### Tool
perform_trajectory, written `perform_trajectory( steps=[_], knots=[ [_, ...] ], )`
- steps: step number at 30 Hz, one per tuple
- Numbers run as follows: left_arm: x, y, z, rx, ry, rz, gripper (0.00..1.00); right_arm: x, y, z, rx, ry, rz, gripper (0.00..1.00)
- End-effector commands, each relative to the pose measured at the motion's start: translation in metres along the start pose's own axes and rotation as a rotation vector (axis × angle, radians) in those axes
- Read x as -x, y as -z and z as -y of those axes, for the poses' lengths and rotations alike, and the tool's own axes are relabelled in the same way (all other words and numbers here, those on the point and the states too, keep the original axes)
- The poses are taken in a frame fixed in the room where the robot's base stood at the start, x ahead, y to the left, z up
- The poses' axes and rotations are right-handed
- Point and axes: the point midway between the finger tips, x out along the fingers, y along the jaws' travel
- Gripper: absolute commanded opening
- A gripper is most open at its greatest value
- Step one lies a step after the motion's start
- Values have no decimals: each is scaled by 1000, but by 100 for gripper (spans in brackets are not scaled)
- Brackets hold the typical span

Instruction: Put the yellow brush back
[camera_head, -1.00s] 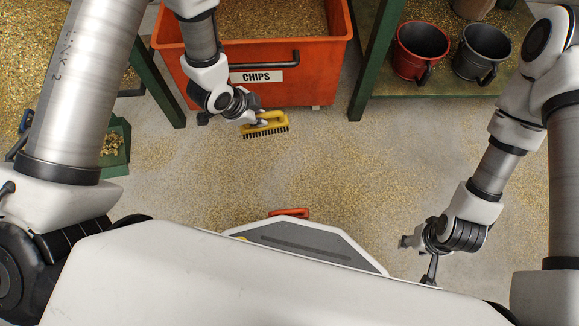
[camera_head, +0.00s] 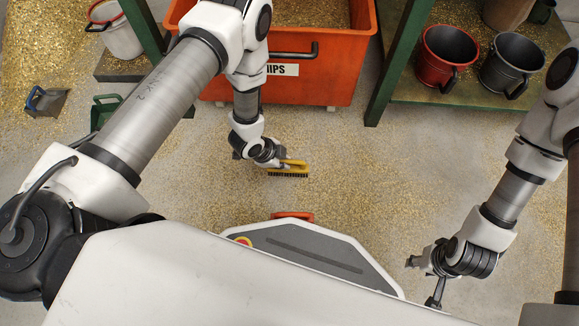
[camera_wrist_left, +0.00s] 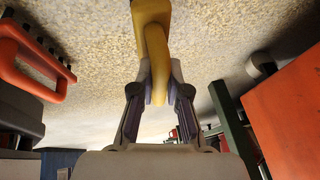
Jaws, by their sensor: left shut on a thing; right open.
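The yellow brush (camera_head: 290,169) has a yellow handle and dark bristles pointing down. My left gripper (camera_head: 276,162) is shut on its handle and holds it over the chip-strewn floor, in front of the orange bin. In the left wrist view the yellow handle (camera_wrist_left: 153,40) is between the two fingers of my left gripper (camera_wrist_left: 159,88). My right gripper (camera_head: 424,272) is open and empty, at the lower right beside my base. An orange-handled brush (camera_wrist_left: 35,60) with dark bristles shows at the left of the wrist view; its orange handle (camera_head: 293,215) also shows at my base's front edge.
The orange chips bin (camera_head: 330,92) stands at the back. A green-framed shelf to its right holds a red bucket (camera_head: 447,55) and a dark bucket (camera_head: 511,65). Dustpans, one blue-grey (camera_head: 46,101) and one green (camera_head: 103,112), are at left. The middle floor is open, covered in chips.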

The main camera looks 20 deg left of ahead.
Motion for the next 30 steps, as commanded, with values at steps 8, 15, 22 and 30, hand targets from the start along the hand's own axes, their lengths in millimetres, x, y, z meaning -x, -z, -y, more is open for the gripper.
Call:
perform_trajectory(
  steps=[8, 15, 22, 30],
  knots=[
    [-37, 4, 4, 1, -2, 0, 0, -34, 2, -1, -6, 0, -5, 44],
    [-42, 2, 4, 1, 0, 0, 0, -36, 3, -1, -9, -1, -7, 44],
    [-44, 0, 3, 1, -1, 0, 25, -38, 2, -1, -9, -1, -7, 44],
    [-44, 0, 3, 1, -1, 0, 39, -38, 2, -1, -9, -1, -6, 44]
  ],
)
